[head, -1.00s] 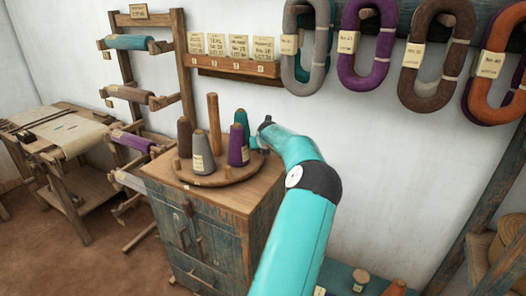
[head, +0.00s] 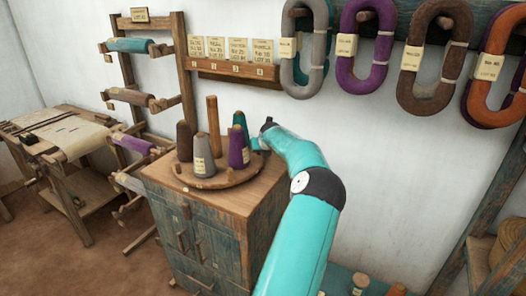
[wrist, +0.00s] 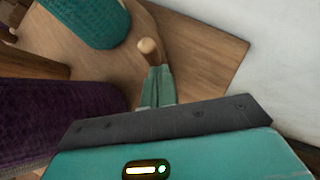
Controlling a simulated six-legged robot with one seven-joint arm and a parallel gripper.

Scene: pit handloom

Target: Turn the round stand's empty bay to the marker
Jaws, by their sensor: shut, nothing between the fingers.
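The round stand (head: 222,181) is a wooden disc on a cabinet top. It carries a brown cone (head: 184,142), a grey cone (head: 203,158), a purple cone (head: 237,150) and a teal cone (head: 240,121) around a wooden post (head: 213,128). The teal cone (wrist: 88,20) and purple cone (wrist: 50,120) also show in the wrist view. My gripper (wrist: 161,69) is shut and empty, at the stand's right side. A short wooden peg (wrist: 149,47) stands just beyond its fingertips; I cannot tell if they touch.
The stand sits on a worn blue cabinet (head: 210,230). A white wall is close behind and right. A label shelf (head: 235,71) and yarn hanks (head: 357,40) hang above. A rack of rolls (head: 130,95) stands left.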

